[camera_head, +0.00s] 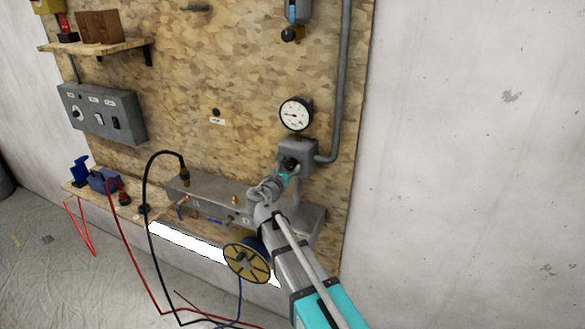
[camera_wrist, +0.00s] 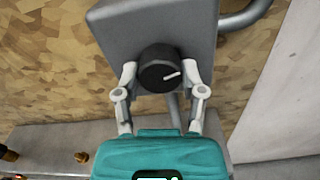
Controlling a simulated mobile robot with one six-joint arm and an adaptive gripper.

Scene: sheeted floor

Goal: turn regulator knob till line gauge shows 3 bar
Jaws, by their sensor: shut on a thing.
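The regulator is a grey box (camera_head: 298,152) on the board, with a black knob (camera_wrist: 159,70) on its front. The knob has a white pointer mark, which points right and slightly up in the wrist view. The round white line gauge (camera_head: 295,114) sits above the box; its thin needle is too small to read surely. My gripper (camera_wrist: 159,74) has one finger on each side of the knob and is shut on it. In the head view my gripper (camera_head: 284,172) covers part of the knob and the box's lower front.
A grey pipe (camera_head: 342,90) runs down the board's right side to the box. A grey manifold (camera_head: 207,190) with small valves lies lower left. A yellow reel (camera_head: 247,262) and black and red cables hang near my arm. The wall at right is clear.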

